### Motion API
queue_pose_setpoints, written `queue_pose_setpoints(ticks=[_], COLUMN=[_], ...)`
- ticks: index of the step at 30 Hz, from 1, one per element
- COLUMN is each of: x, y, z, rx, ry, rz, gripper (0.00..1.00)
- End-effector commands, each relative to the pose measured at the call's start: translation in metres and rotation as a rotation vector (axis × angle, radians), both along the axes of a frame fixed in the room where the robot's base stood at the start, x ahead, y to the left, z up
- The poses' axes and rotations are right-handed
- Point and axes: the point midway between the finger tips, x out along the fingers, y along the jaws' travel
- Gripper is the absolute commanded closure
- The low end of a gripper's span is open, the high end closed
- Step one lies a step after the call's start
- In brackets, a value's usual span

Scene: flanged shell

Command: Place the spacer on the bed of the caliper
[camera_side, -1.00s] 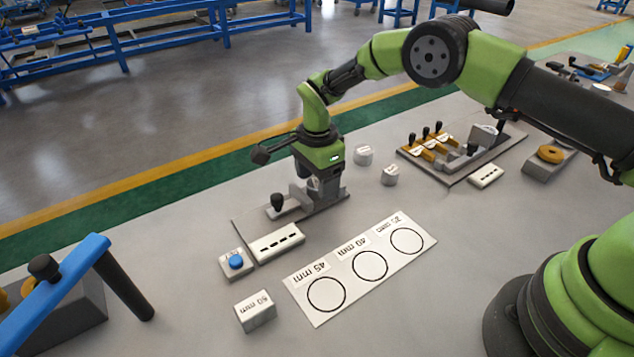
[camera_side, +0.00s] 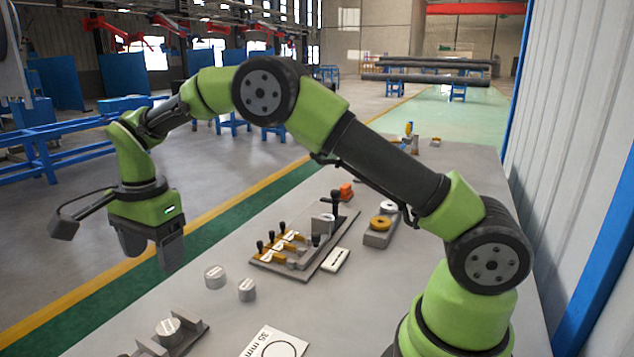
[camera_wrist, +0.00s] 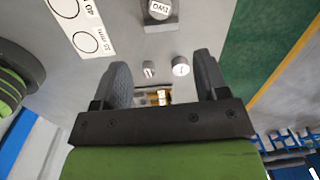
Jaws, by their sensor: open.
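A spacer (camera_side: 170,332), a short grey cylinder with a pale labelled top, sits upright on the bed of the grey caliper (camera_side: 195,337) at the bottom of the side view, which cuts the caliper off. In the wrist view the spacer (camera_wrist: 158,10) shows at the top edge, with the caliper (camera_wrist: 158,29) around it. My gripper (camera_side: 150,257) is raised well above the table, apart from the spacer. In the wrist view its two fingers (camera_wrist: 163,80) are spread, with nothing held between them.
Two more labelled cylinders (camera_side: 215,277) (camera_side: 247,290) stand on the table. A clamp fixture (camera_side: 300,252) and a block with a yellow ring (camera_side: 380,230) lie beyond. A white card with circles (camera_side: 275,343) lies right of the caliper; its visible circle is empty.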

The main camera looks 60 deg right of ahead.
Motion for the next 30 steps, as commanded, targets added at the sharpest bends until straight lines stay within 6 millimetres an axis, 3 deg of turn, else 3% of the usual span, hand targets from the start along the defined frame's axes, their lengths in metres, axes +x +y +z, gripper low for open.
queue_pose_setpoints(ticks=[1,6,13,17,21,25,30], x=[-0.006,-0.045,-0.124,-0.173,-0.221,-0.251,-0.268], y=[-0.005,-0.021,-0.040,-0.048,-0.054,-0.056,-0.057], z=[0.023,0.092,0.151,0.164,0.162,0.153,0.144], rx=[0.010,0.030,-0.001,-0.053,-0.126,-0.190,-0.235], ry=[-0.034,-0.155,-0.336,-0.439,-0.536,-0.597,-0.632], rz=[0.046,0.268,0.566,0.728,0.883,0.989,1.054], gripper=[0.33,0.33,0.33,0.33,0.33,0.33,0.33])
